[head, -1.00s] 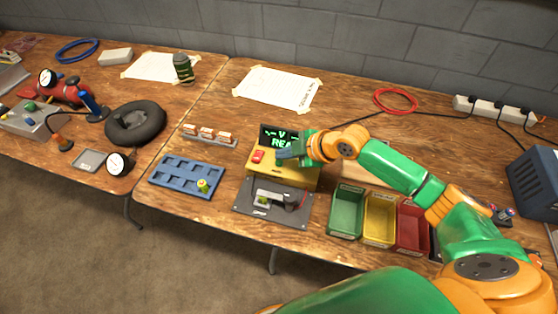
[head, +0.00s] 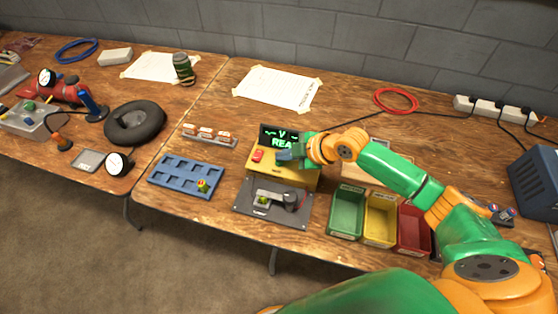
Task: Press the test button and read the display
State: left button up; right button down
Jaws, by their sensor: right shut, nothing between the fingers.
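The yellow tester box (head: 296,175) stands on the near workbench with a red button or switch (head: 257,156) on its top left. Its dark display (head: 276,138) at the back shows green characters, "-- V" above and "REA" below; the rest of the lower line is hidden behind my right gripper. My right gripper (head: 284,155) is shut and empty, over the top of the box just right of the red part. Whether it touches the box I cannot tell. Any button under its fingertips is hidden. My left gripper is not in view.
A grey fixture plate (head: 246,207) lies in front of the box. A blue tray (head: 180,182) is at left. Green (head: 347,212), yellow (head: 380,220) and red (head: 411,230) bins stand at right. Clear bench lies behind the display.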

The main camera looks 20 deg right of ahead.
aim_at(283, 165)
jog(key=shift+f, duration=0.4)
jog(key=shift+r, duration=0.1)
dwell(0.4)
jog(key=shift+r+p, duration=0.65)
jog(key=shift+r, duration=0.1)
notch_tip(283, 165, up, 5)
jog(key=p, duration=0.4)
jog(key=shift+p, duration=0.4)
